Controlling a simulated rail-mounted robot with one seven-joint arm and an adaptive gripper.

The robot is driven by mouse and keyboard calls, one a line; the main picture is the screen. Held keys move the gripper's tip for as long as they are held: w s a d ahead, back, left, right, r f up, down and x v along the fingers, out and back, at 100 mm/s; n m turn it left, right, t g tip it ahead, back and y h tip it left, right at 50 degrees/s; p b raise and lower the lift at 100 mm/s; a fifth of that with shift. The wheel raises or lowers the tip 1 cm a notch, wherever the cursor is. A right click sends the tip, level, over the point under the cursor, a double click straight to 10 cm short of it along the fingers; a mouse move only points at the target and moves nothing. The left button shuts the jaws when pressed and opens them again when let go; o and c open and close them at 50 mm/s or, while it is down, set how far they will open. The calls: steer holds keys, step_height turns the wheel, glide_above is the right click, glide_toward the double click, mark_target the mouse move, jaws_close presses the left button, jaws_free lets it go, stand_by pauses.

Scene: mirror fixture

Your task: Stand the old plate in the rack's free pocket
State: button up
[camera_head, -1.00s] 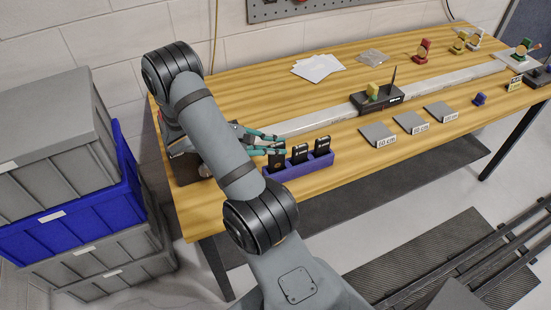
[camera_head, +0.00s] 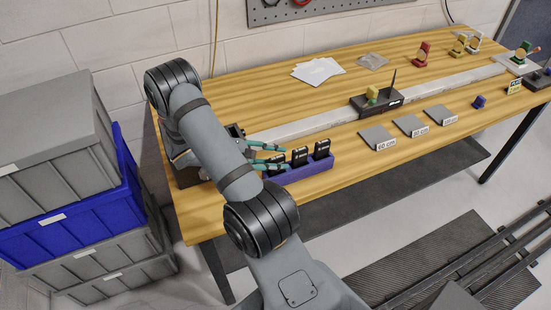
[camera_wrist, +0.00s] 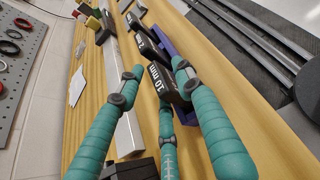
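The purple rack (camera_head: 312,172) stands near the table's front edge with three black plates in it: a left plate (camera_head: 277,162), a middle plate (camera_head: 299,156) and a right plate (camera_head: 321,148). In the wrist view the nearest plate (camera_wrist: 163,84) carries a "10 mm" label. My gripper (camera_head: 270,155) has teal fingers around this left plate at the rack. In the wrist view my gripper (camera_wrist: 156,72) looks open, with a gap between the left finger and the plate. The plate's lower part and its pocket are hidden. I cannot tell which plate is the old one.
A long metal rail (camera_head: 330,117) runs behind the rack and bears a black carriage (camera_head: 377,101). Grey pads (camera_head: 378,137) lie right of the rack. White papers (camera_head: 318,69) lie at the back. Grey and blue crates (camera_head: 75,220) stand left of the table.

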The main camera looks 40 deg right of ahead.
steer(key=shift+r, duration=0.2)
steer(key=shift+w+a, duration=0.15)
steer(key=shift+a, duration=0.1)
steer(key=b+v, duration=0.2)
steer(key=v, duration=0.9)
steer(key=shift+a, duration=0.25)
steer(key=shift+r, duration=0.15)
